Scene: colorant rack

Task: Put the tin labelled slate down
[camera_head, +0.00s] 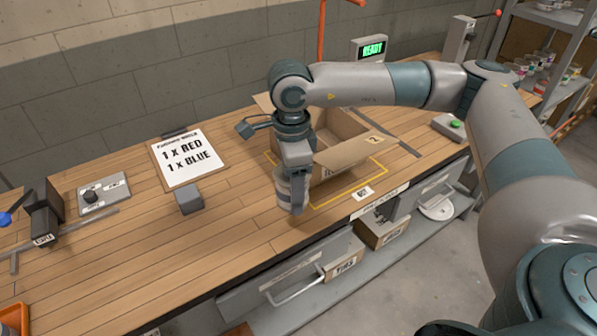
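A tin (282,189), whitish and grey, sits between the fingers of my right gripper (293,201). The gripper points down and is shut on it, hiding much of the tin. I cannot read its label, so I cannot tell from the picture that it is slate. The tin is low over the wooden bench (235,235), at the left front of an open cardboard box (340,135); I cannot tell whether it touches the bench. My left gripper is not in view.
The box stands inside a yellow outline. A clipboard (188,160) reads 1 x RED, 1 x BLUE. A grey block (189,200) lies below it. A control panel (103,195) is at the left, a lit READY display (373,49) behind.

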